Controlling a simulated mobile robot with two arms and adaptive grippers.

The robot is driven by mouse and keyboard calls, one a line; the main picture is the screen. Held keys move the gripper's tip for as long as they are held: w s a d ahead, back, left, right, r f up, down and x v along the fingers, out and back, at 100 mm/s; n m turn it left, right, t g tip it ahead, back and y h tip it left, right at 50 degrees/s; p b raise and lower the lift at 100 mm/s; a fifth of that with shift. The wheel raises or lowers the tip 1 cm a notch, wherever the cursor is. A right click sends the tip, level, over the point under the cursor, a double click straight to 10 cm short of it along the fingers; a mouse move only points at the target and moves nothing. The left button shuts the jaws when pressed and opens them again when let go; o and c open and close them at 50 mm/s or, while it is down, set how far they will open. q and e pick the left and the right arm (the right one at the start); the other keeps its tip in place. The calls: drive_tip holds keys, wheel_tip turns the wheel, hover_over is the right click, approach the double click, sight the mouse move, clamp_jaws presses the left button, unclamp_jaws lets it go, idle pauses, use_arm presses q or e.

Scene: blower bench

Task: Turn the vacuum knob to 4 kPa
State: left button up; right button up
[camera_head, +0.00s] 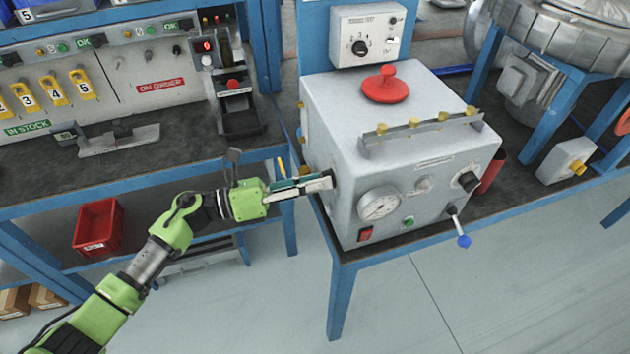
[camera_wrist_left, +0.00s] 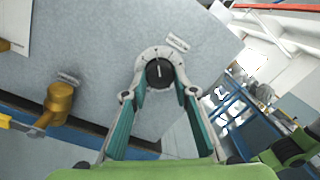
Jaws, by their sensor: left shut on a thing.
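The grey blower box (camera_head: 385,115) stands on the blue bench. A black round knob with a white pointer line (camera_wrist_left: 160,74) is on the box's left side face, beside a small label (camera_wrist_left: 178,42) too small to read surely. My left gripper (camera_head: 331,181) reaches that face from the left. In the left wrist view its fingers (camera_wrist_left: 160,86) are closed around the knob, one on each side. The knob is mostly hidden in the head view. A round dial gauge (camera_head: 379,204) is on the front face; its reading is too small to tell. My right gripper is not visible.
A brass fitting (camera_wrist_left: 59,104) sticks out near the gripper's left. A red bin (camera_head: 98,226) sits on the lower shelf. The floor in front is clear.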

use_arm(q)
drive_tip(key=o, duration=1.1)
drive_tip(key=v, duration=1.2)
